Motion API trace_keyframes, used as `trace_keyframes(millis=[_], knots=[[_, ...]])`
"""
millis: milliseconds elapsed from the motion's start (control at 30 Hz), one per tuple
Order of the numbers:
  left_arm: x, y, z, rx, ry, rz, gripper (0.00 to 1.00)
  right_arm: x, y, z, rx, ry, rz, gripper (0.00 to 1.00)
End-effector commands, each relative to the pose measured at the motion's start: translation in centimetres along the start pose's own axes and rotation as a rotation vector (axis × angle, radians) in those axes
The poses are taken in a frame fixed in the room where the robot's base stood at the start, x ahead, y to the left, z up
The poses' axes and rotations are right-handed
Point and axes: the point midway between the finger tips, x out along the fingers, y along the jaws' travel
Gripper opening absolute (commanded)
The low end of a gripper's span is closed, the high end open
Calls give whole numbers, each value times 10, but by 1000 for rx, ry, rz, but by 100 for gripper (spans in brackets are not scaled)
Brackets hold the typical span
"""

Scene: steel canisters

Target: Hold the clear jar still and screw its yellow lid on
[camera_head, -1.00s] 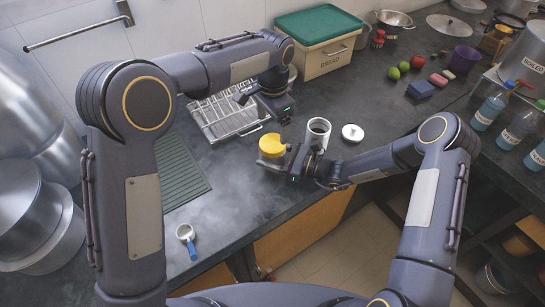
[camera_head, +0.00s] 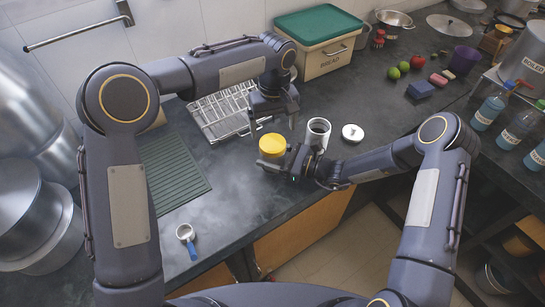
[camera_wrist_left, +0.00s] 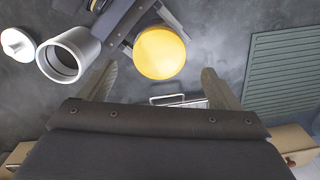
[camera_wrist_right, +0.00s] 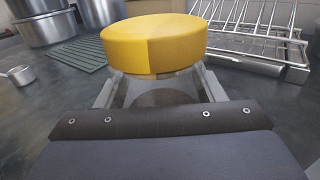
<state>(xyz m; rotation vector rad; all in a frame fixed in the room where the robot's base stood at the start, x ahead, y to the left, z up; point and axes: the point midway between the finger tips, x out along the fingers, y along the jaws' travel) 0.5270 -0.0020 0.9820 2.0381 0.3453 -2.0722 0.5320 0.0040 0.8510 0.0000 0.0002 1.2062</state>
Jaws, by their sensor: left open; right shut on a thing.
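The yellow lid (camera_head: 272,144) sits on top of the clear jar (camera_head: 268,161) near the counter's front edge. How far it is threaded on cannot be told. My right gripper (camera_head: 290,163) is shut around the jar below the lid; the right wrist view shows the lid (camera_wrist_right: 155,45) above its two fingers, the jar mostly hidden. My left gripper (camera_head: 274,117) is open and empty, above and just behind the lid in the head view. In the left wrist view, the lid (camera_wrist_left: 160,53) lies ahead, between and beyond its spread fingers.
A wire rack (camera_head: 222,115) is behind left. A green ribbed mat (camera_head: 172,172) and a small blue-handled cup (camera_head: 186,236) lie left. Counter left of the jar is clear.

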Motion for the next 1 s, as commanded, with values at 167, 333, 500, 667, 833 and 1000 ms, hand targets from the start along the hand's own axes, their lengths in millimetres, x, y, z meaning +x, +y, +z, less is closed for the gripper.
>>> trace_keyframes(millis=[167,333,500,667,833,1000], knots=[[-2,-1,-2,-362,3,9,85,0,0,0,0,-1,0,0],[-5,-1,-4,-580,6,17,85,0,0,0,0,-1,0,0],[-6,-1,-4,-661,7,21,85,0,0,0,0,-1,0,0],[-6,-1,-4,-666,8,21,85,0,0,0,0,-1,0,0],[-5,-1,-4,-664,7,20,85,0,0,0,0,-1,0,0],[10,-1,-5,-664,6,18,85,0,0,0,0,-1,0,0]])
